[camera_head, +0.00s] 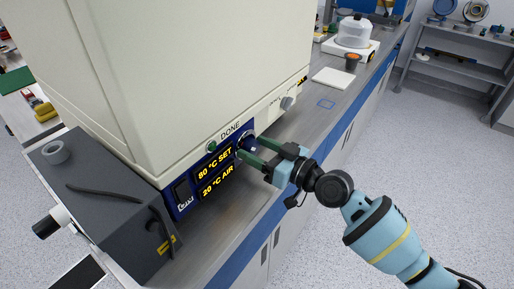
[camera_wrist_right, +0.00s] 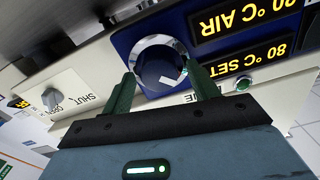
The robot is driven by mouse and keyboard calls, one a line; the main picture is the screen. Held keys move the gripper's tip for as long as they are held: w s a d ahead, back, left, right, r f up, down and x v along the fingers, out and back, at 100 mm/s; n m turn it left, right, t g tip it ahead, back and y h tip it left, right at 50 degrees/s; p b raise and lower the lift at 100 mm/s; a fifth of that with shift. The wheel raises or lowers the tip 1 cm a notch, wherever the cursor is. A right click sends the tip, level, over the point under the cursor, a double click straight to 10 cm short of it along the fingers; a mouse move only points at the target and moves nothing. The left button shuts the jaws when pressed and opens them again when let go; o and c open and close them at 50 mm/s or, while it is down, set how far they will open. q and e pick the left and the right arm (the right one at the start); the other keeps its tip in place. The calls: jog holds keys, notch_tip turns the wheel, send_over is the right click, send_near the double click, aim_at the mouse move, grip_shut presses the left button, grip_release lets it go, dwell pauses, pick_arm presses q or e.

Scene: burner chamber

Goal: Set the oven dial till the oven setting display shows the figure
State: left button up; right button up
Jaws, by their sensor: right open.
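The oven dial (camera_head: 247,141) is a round knob with a light ring on the blue panel at the oven's lower front. In the right wrist view the dial (camera_wrist_right: 161,64) shows a white mark on its dark face. The oven setting display (camera_head: 214,164) reads 80 °C SET in yellow; it appears upside down in the right wrist view (camera_wrist_right: 242,55). My right gripper (camera_head: 250,149) is open at the dial. Its green fingers stand on either side of the dial in the wrist view (camera_wrist_right: 160,74); I cannot tell whether they touch it. My left gripper is out of view.
The air display (camera_head: 218,187) reads 20 °C AIR. A green button (camera_head: 211,147) marked DONE sits above the setting display. A shut/open knob (camera_wrist_right: 52,98) is beside the dial. A dark grey box (camera_head: 105,205) stands left of the panel. Clear floor lies right of the bench.

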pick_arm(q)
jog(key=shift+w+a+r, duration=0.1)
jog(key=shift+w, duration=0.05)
pick_arm(e)
jog(key=shift+w+a, duration=0.1)
jog(key=shift+a, duration=0.05)
jog(key=c, duration=1)
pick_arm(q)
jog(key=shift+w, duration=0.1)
pick_arm(e)
jog(key=shift+m, duration=0.3)
jog(key=shift+m, duration=0.9)
jog(key=m, duration=0.2)
jog(key=shift+m, duration=0.3)
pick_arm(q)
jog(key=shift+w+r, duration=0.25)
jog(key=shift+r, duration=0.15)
pick_arm(e)
jog(key=m, duration=0.5)
jog(key=shift+w+f+m, duration=0.1)
jog(key=shift+m, duration=0.2)
pick_arm(q)
jog(key=shift+p, duration=0.3)
